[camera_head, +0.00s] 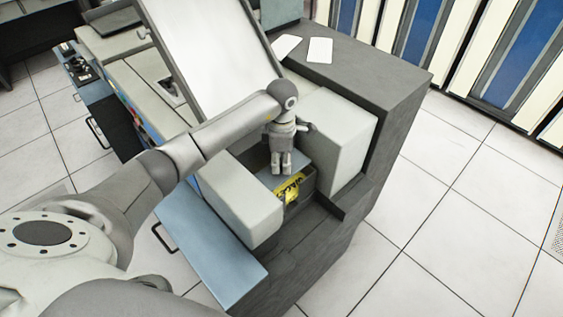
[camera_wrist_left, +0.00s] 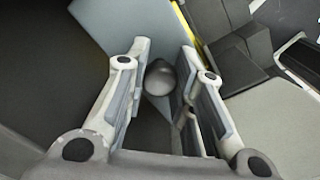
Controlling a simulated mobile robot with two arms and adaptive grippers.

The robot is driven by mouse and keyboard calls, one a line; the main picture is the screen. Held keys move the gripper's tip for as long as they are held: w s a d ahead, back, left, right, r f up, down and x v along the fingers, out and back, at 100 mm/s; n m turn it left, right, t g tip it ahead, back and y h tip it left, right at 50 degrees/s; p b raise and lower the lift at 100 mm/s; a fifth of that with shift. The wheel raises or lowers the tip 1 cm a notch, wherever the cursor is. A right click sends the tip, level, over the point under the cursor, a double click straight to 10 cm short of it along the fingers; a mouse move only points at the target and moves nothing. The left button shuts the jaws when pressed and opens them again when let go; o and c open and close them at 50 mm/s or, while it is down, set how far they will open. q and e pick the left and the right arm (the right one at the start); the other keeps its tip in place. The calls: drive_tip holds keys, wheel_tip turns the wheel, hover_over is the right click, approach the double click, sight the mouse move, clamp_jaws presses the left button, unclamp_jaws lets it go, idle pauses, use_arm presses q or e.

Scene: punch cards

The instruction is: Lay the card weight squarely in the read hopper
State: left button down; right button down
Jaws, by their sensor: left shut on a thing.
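My left gripper (camera_head: 281,172) points down between the two pale blocks of the card machine, over the read hopper (camera_head: 308,184). In the left wrist view my left gripper (camera_wrist_left: 158,90) is closed around the dark rounded knob (camera_wrist_left: 160,78) of the card weight. The weight's blue-grey plate (camera_wrist_left: 118,25) shows beyond and below the fingers, partly hidden by them. In the head view the fingers hide the knob. Whether the plate touches the hopper floor, I cannot tell. My right gripper is not in view.
A yellow and black label (camera_head: 289,188) is at the hopper's front. Pale blocks stand close on the left (camera_head: 240,200) and right (camera_head: 338,135). A sloped white panel (camera_head: 215,60) rises behind. Two white cards (camera_head: 320,50) lie on the dark top. Tiled floor is clear at right.

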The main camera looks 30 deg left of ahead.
use_arm(q)
drive_tip(key=shift+r, duration=0.1)
idle(0.3)
drive_tip(key=shift+f+b, duration=0.3)
drive_tip(key=shift+f, duration=0.1)
drive_tip(key=shift+f+b, duration=0.9)
drive_tip(key=shift+f, duration=0.2)
drive_tip(key=shift+f, duration=0.1)
drive_tip(key=shift+f+b, duration=2.3)
drive_tip(key=shift+f, duration=0.5)
drive_tip(key=c, duration=1.1)
unclamp_jaws()
drive_tip(key=shift+c, duration=0.2)
